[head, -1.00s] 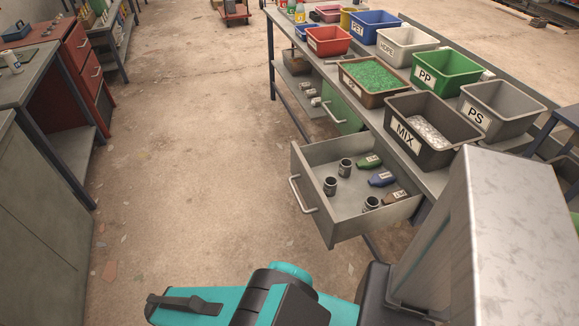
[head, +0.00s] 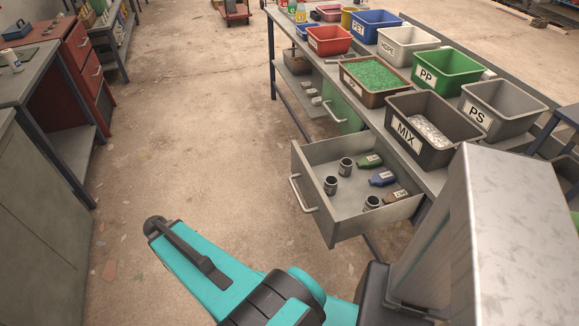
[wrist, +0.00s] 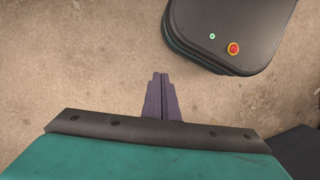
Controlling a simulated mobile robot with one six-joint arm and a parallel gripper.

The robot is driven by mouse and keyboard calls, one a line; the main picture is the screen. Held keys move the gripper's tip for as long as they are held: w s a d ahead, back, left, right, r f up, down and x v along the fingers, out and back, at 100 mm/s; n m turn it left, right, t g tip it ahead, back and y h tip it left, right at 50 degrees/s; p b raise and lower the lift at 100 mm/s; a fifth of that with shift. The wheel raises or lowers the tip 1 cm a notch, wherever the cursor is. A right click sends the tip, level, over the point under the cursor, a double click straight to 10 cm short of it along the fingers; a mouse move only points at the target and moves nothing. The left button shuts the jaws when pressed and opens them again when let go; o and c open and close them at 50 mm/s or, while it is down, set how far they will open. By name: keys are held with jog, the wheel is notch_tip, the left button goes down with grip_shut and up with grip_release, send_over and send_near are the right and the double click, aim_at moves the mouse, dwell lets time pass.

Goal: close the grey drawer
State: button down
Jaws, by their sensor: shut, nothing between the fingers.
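The grey drawer (head: 352,196) stands pulled out from under the sorting bench in the head view. Its bar handle (head: 302,194) is on the front panel, facing left. Inside lie several small dark cylinders and several bottles, one green, one blue and one brown. My gripper (wrist: 161,78) shows in the wrist view with its fingers shut together and empty, above bare floor. It is not seen in the head view, where only my teal arm shows below the drawer, apart from it.
The bench (head: 363,111) carries several labelled bins, among them the MIX bin (head: 450,105) above the drawer. Red drawers (head: 85,62) and a grey cabinet (head: 38,210) line the left. The floor between is clear.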

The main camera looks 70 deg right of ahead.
jog(key=w+d+r+n, duration=0.1)
jog(key=d+r, duration=0.6)
jog(key=d, duration=0.5)
jog(key=s+d+r+n+h, duration=0.1)
jog(key=s+d+r, duration=0.6)
jog(key=d+r, duration=0.3)
jog(key=s+d+r+n+h, duration=0.1)
jog(key=s+d+r+n, duration=0.1)
jog(key=s+d+r, duration=0.4)
jog(key=d+r+b, duration=0.1)
jog(key=d+r, duration=0.4)
jog(key=d, duration=0.3)
jog(key=shift+s+d+r, duration=0.15)
jog(key=shift+s+d, duration=0.25)
jog(key=shift+f, duration=0.2)
jog(key=s+d+f+p, duration=0.1)
jog(key=s+d+f, duration=0.4)
jog(key=f, duration=0.4)
jog(key=shift+s+p, duration=0.4)
jog(key=shift+s, duration=0.1)
